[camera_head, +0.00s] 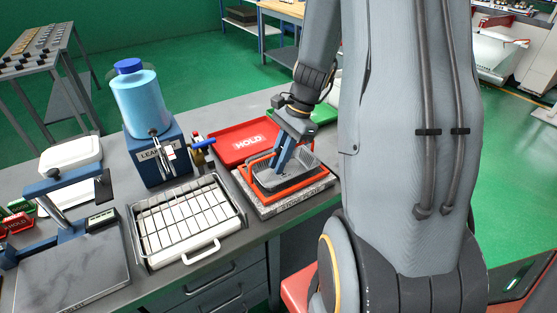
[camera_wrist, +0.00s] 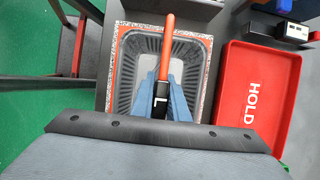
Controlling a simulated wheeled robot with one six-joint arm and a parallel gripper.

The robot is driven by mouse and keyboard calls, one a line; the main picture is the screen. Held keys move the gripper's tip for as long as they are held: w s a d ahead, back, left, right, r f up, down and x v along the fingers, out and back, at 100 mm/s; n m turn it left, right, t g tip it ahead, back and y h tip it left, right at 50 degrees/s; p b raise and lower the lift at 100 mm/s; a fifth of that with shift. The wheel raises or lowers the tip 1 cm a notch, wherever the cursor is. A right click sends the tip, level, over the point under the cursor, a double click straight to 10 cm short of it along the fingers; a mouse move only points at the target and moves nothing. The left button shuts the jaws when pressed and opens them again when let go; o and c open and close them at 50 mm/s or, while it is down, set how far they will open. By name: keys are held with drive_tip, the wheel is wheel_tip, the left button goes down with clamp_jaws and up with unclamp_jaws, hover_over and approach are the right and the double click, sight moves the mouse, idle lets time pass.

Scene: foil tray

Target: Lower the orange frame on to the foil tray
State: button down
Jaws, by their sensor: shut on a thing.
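The orange frame (camera_head: 290,190) is around the grey ribbed foil tray (camera_head: 297,171) in the head view. In the wrist view its orange bar (camera_wrist: 169,38) runs up the middle, with a black part marked L between my fingers. My gripper (camera_head: 277,165) is shut on the frame, its blue fingers reaching down over the tray. The tray also shows in the wrist view (camera_wrist: 127,75), beneath the fingers. I cannot tell whether the frame touches the tray rim. My gripper hides part of the frame.
The tray is over a speckled stone slab (camera_head: 292,206) near the bench's front edge. A red HOLD tray (camera_head: 232,146) lies behind it.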

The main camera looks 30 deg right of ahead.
drive_tip(key=shift+f, duration=0.4)
drive_tip(key=c, duration=1.6)
unclamp_jaws()
drive_tip(key=shift+c, duration=0.2)
drive_tip(key=b+v, duration=0.1)
drive_tip(key=v, duration=0.6)
drive_tip(key=shift+d+r+b, duration=0.2)
drive_tip(key=shift+r+b, duration=0.15)
drive_tip(key=shift+r, duration=0.1)
